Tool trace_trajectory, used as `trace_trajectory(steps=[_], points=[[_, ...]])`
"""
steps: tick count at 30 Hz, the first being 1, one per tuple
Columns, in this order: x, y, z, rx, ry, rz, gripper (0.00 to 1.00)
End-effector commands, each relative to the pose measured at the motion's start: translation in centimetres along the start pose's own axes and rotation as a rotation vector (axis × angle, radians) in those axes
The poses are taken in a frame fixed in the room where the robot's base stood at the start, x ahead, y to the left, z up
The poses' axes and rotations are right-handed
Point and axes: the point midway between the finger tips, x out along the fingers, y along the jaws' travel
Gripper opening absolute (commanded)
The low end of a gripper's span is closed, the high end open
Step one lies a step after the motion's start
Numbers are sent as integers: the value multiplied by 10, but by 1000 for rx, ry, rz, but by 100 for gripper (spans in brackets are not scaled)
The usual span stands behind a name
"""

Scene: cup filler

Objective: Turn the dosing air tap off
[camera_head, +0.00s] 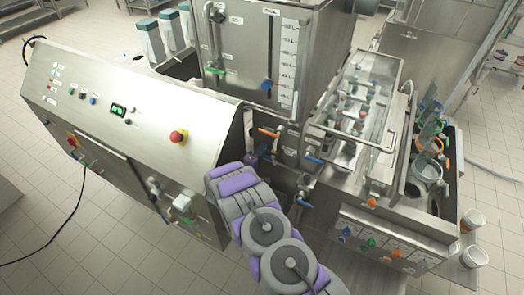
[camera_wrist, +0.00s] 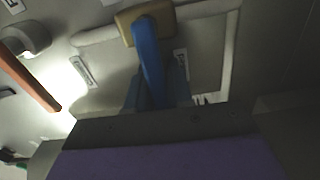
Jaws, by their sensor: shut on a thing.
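In the wrist view a blue tap lever (camera_wrist: 148,55) hangs down from a brass-coloured fitting (camera_wrist: 128,22) on a grey panel. Its lower end runs into my gripper (camera_wrist: 157,98), which is shut on it. The small label beside the lever is not legible, so I cannot tell by name which tap it is. In the head view my purple and grey arm reaches to the steel machine's front between the sloped control cabinet and the tank. There the gripped lever is mostly hidden by my arm and gripper.
An orange lever (camera_head: 268,132) sits close by and also shows at the left of the wrist view (camera_wrist: 28,82). Other blue levers (camera_head: 313,160) are to the right. A red stop button (camera_head: 178,136) is on the cabinet. White cups (camera_head: 472,220) stand at the far right.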

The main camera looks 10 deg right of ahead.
Motion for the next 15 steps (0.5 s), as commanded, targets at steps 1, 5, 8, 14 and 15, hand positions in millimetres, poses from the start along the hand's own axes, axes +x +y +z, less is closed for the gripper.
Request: trace_trajectory(steps=[1, 5, 8, 14, 15], points=[[-1, -1, -4, -13, 9, 0, 0], [-1, -2, -4, -39, 9, 0, 0], [-1, -3, -4, -49, 9, -1, 0], [-1, -3, -4, -53, 9, -1, 0], [-1, -3, -3, -53, 8, -2, 0]])
